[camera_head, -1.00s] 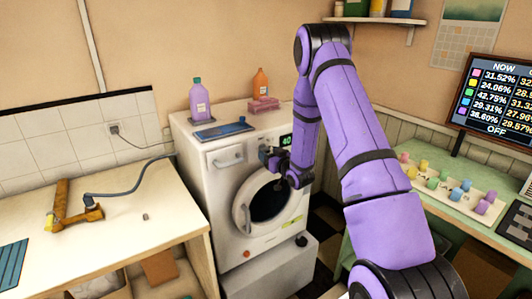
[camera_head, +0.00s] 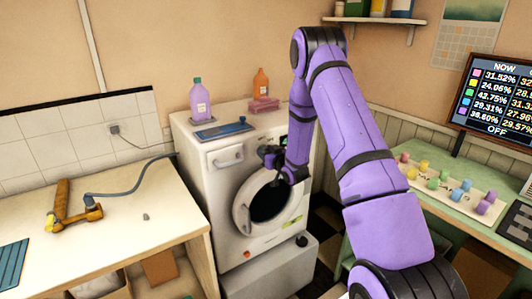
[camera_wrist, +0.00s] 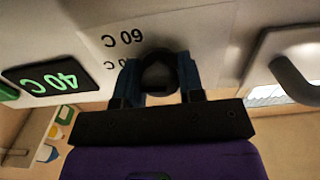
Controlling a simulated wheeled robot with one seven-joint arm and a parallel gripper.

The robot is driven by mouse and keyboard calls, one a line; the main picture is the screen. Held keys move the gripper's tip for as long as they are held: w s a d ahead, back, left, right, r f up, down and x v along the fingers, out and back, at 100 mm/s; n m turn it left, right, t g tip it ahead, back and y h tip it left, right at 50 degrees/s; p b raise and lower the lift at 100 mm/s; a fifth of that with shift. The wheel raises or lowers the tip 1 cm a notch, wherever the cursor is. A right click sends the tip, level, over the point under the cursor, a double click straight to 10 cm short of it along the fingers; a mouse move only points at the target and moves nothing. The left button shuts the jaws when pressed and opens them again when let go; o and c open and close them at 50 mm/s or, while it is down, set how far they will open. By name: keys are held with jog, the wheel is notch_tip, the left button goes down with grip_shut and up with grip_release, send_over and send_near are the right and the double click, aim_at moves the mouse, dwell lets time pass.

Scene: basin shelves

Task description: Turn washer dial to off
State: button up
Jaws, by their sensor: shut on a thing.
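The white front-loading washer (camera_head: 228,190) stands in the middle of the head view, with its round door below the control panel. My gripper (camera_head: 269,156) is at the upper front of the washer and hides the dial in that view. In the wrist view, the dark round dial (camera_wrist: 160,72) sits between the two blue fingers of my gripper (camera_wrist: 158,82), which is shut on it. Printed marks, including 60 C, show beside the dial. A green lit display (camera_wrist: 45,77) reads 40. The wrist picture is upside down, and the dial's pointer cannot be made out.
A purple bottle (camera_head: 200,100), an orange bottle (camera_head: 261,84), a pink stack (camera_head: 264,104) and a blue tray (camera_head: 222,128) rest on the washer. A wooden counter (camera_head: 150,237) stands to the left. A green table (camera_head: 440,216) with coloured pegs stands to the right.

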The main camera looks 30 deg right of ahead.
jog(key=shift+n, duration=0.3)
jog(key=n, duration=1.9)
jog(key=shift+d, duration=0.1)
jog(key=shift+n, duration=0.3)
jog(key=o, duration=0.9)
jog(key=shift+r, duration=0.1)
